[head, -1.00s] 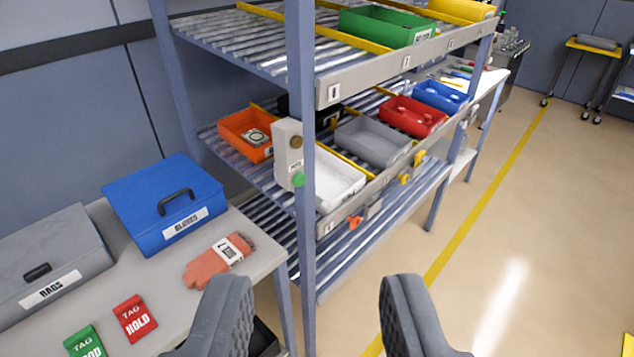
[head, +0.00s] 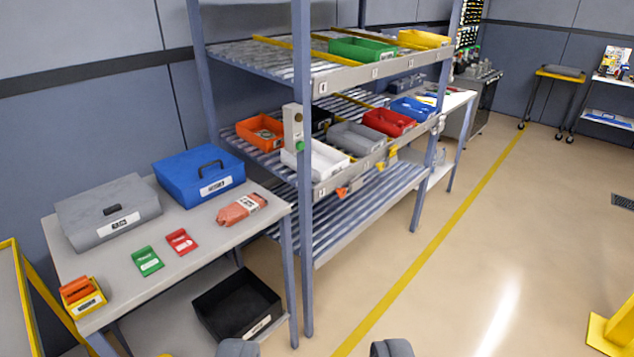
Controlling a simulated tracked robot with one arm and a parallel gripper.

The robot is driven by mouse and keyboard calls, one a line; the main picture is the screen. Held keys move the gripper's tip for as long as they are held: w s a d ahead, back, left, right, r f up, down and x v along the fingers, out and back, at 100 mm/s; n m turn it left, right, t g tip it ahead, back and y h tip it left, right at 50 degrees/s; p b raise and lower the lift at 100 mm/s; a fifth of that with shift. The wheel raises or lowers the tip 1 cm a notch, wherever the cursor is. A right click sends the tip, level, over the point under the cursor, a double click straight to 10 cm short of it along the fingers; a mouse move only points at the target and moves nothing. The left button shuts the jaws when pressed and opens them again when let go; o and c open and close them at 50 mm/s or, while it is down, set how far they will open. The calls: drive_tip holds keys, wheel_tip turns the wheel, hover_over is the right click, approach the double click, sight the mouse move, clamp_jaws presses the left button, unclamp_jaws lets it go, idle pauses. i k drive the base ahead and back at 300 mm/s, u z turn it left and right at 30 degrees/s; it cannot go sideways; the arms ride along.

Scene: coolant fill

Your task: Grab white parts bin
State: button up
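The white parts bin (head: 325,162) sits on the middle level of the roller rack, at its front left, just behind the near upright post. The post and a light box with a green button hide part of its left side. My gripper (head: 315,349) shows only as two dark fingertips at the bottom edge. They are spread wide apart with nothing between them. The gripper is well short of the rack and the bin.
An orange bin (head: 260,132), a grey bin (head: 356,137) and a red bin (head: 389,122) share that level. The button box (head: 294,127) is on the near post (head: 303,220). A table (head: 185,285) stands left, with a black bin (head: 238,303) below.

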sight(327, 161)
drive_tip(key=z, duration=0.45)
drive_tip(key=i, duration=0.4)
drive_tip(key=z, duration=0.5)
drive_tip(key=i, duration=2.8)
drive_tip(key=u, duration=0.85)
